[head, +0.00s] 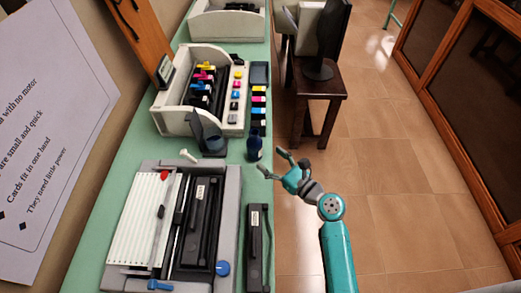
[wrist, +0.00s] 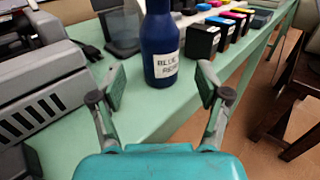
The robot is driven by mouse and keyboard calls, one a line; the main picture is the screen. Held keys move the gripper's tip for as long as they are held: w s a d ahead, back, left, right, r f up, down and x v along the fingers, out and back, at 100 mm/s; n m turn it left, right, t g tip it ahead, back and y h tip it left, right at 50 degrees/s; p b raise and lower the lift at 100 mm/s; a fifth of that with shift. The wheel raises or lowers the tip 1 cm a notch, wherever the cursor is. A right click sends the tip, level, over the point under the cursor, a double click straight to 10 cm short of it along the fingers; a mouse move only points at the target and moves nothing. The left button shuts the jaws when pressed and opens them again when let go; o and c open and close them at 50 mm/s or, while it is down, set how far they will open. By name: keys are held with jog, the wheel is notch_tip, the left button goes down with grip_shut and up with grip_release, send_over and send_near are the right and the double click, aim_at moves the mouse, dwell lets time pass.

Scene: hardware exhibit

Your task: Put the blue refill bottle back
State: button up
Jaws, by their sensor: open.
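The blue refill bottle (head: 254,148) stands upright on the green counter, near its right edge. In the wrist view the dark blue bottle (wrist: 160,45) with a white label is straight ahead, between and beyond the fingertips; its top is cut off. My gripper (head: 283,164) is open and empty, just right of the bottle in the head view and apart from it. Its spread fingers also show in the wrist view (wrist: 160,90).
An open printer (head: 160,118) with colored cartridges stands behind the bottle. A row of cartridges (wrist: 222,30) lines the counter edge beyond it. A grey machine (head: 150,175) and a black part (head: 257,245) lie nearer.

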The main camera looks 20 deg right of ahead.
jog(key=shift+v, duration=2.35)
